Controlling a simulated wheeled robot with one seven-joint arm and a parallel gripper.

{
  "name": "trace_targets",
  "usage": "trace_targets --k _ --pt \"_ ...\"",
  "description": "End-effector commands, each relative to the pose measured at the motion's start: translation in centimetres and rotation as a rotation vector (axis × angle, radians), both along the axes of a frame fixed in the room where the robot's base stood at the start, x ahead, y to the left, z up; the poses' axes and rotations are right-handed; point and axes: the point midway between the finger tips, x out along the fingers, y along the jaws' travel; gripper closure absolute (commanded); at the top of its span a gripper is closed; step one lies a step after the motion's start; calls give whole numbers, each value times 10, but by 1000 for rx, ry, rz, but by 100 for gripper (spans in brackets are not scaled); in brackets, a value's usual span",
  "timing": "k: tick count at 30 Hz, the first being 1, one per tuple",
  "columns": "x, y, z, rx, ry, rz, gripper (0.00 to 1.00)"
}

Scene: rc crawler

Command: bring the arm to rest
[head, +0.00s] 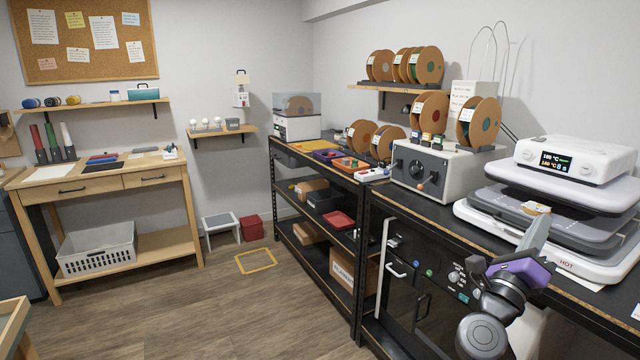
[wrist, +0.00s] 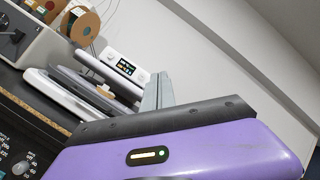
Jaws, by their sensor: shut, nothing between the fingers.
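My gripper (head: 536,222) is at the lower right of the head view, in front of the white heat press (head: 570,150). It is shut, with its grey fingers together and nothing in them. The fingers point up and slightly right in the head view, overlapping the front of the press. The purple wrist housing and dark arm joints show below them. In the wrist view the shut fingers (wrist: 158,92) stand upright beyond the purple housing, just right of the heat press (wrist: 112,75). Whether the fingers touch the press cannot be told.
The black workbench (head: 440,207) runs along the right wall, with a grey control box (head: 436,170) and several spools. A black shelf rack (head: 313,222) stands farther back. A wooden table (head: 105,190) is at the left. The wooden floor (head: 215,310) between is mostly clear, with a yellow frame (head: 256,270) on it.

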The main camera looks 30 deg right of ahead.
Motion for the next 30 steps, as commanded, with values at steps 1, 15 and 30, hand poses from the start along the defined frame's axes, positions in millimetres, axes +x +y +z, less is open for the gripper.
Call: trace_targets --k 1,15,30 --pt "-1 16 1 -71 93 -7 100" --pt "-13 204 -61 -796 947 -48 100" --pt "-126 356 -175 -1375 1498 84 100"
